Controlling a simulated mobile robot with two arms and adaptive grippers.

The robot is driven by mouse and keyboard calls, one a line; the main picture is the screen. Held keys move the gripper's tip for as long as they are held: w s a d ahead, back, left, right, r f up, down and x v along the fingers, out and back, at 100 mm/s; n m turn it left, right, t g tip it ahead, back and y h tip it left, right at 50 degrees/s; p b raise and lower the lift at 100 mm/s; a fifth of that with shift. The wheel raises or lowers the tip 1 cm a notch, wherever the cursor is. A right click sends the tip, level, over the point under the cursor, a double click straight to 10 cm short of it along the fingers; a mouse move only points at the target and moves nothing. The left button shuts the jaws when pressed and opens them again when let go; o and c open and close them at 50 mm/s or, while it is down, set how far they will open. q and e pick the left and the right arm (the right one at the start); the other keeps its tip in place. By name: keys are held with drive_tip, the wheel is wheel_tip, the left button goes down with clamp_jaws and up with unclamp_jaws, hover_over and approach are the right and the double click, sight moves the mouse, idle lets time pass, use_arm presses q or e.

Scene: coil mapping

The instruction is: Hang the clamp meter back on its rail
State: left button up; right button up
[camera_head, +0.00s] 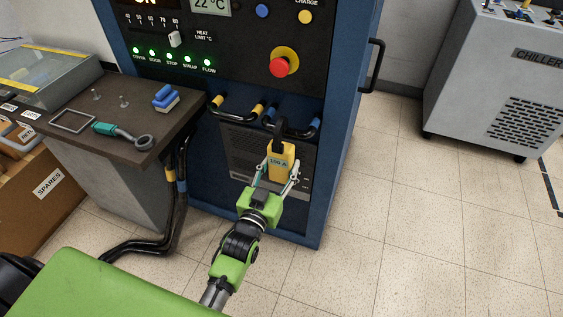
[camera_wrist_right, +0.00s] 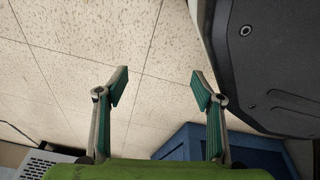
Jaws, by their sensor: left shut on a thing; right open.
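The yellow clamp meter (camera_head: 281,164) is upright in front of the blue cabinet's lower front, its small display facing up toward me. Its dark clamp jaw is at the top, close to the black cables with yellow and blue bands. I cannot tell whether the jaw touches or encircles a cable. My left gripper (camera_head: 277,180) is shut on the meter's lower body, one finger on each side. I cannot make out the rail clearly. My right gripper (camera_wrist_right: 160,88) is open and empty in the right wrist view, with floor between its fingers. It does not show in the head view.
The blue cabinet (camera_head: 345,110) carries a red emergency button (camera_head: 284,62) above the cables (camera_head: 238,108). At left, a dark-topped bench (camera_head: 75,140) holds a teal-handled tool (camera_head: 122,133) and a blue block (camera_head: 165,96). A grey chiller (camera_head: 490,85) stands right. Floor between is clear.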

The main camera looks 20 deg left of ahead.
use_arm(q)
drive_tip(key=shift+s, duration=0.3)
drive_tip(key=shift+s+p, duration=0.95)
drive_tip(key=shift+s, duration=0.9)
drive_tip(key=shift+w+a, duration=0.1)
drive_tip(key=shift+w, duration=0.05)
